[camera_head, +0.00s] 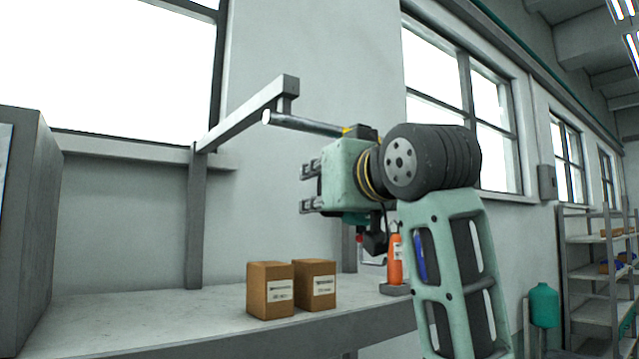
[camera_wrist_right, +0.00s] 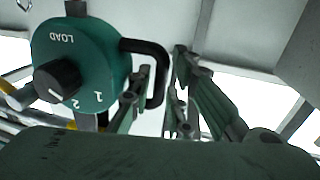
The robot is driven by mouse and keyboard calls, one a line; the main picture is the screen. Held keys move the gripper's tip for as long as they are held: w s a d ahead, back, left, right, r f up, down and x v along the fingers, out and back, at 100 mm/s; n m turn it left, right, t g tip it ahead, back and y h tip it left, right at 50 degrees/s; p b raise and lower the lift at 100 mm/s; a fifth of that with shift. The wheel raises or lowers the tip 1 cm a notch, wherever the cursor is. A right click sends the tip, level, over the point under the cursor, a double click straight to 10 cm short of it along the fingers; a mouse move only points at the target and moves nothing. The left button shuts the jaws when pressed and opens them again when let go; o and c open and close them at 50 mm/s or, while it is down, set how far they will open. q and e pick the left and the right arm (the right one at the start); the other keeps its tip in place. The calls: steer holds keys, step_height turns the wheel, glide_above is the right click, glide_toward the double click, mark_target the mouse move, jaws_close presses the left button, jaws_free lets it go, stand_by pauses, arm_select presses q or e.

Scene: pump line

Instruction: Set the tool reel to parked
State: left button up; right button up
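In the right wrist view, a teal round tool reel (camera_wrist_right: 108,68) fills the upper left. Its face carries a black knob (camera_wrist_right: 56,80) with a white mark and the labels LOAD, 1 and 2; the mark points down in the picture, and I cannot tell its exact setting. A black handle (camera_wrist_right: 158,62) stands out from its side. My right gripper (camera_wrist_right: 160,85) has its fingers apart, with the handle showing between them; I cannot tell whether they touch it. In the head view my right gripper (camera_head: 309,188) points left below a bar; my arm hides most of the reel. My left gripper is out of view.
A grey bracket (camera_head: 245,115) carries the pale bar (camera_head: 305,123) above a workbench (camera_head: 215,325). Two brown boxes (camera_head: 270,290) and an orange bottle-shaped thing (camera_head: 395,262) stand there. A grey cabinet (camera_head: 35,210) is at left, a shelf rack (camera_head: 590,280) at far right.

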steer(key=shift+s+d, duration=0.1)
steer(key=shift+s, duration=0.05)
steer(key=shift+s+d+r, duration=0.1)
steer(key=shift+s, duration=0.05)
steer(key=shift+c, duration=0.3)
steer(key=c, duration=0.4)
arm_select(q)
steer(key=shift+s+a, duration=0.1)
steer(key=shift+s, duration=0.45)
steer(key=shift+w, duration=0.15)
